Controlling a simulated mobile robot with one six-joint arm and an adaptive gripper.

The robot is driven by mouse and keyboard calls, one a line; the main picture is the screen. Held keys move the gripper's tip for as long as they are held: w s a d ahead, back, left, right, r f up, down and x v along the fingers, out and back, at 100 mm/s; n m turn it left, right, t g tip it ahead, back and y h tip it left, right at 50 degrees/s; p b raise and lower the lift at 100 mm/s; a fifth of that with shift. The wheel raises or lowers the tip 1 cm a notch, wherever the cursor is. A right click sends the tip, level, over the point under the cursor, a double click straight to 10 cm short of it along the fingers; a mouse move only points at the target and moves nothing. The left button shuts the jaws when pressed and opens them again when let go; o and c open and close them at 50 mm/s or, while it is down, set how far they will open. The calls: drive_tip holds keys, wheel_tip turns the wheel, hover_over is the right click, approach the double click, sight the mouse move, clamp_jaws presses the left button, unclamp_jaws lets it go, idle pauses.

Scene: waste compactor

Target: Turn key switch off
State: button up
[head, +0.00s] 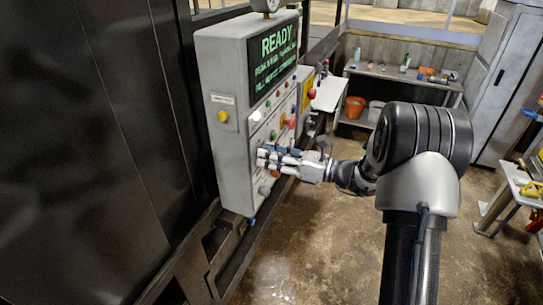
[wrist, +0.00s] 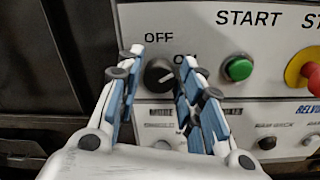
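The key switch (wrist: 159,75) is a round black knob with a light pointer mark, on a pale panel between the labels OFF and ON. Its mark appears to slant up and right, toward ON. In the wrist view my gripper (wrist: 157,62) is open, with one blue-padded finger on each side of the knob. The right finger partly covers the ON label and is close to the knob; contact cannot be told. In the head view my gripper (head: 268,157) is at the lower front of the grey control box (head: 226,110), and it hides the switch.
A green START button (wrist: 237,68) and a red emergency stop (wrist: 306,72) on yellow sit right of the switch. A lit READY screen (head: 276,58) tops the box. A dark machine wall (head: 90,140) stands left. Open floor (head: 310,240) lies below my arm.

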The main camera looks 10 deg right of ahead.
drive_tip(key=c, duration=0.7)
drive_tip(key=shift+o, duration=0.2)
drive_tip(key=shift+n+b, duration=6)
drive_tip(key=shift+b, duration=0.9)
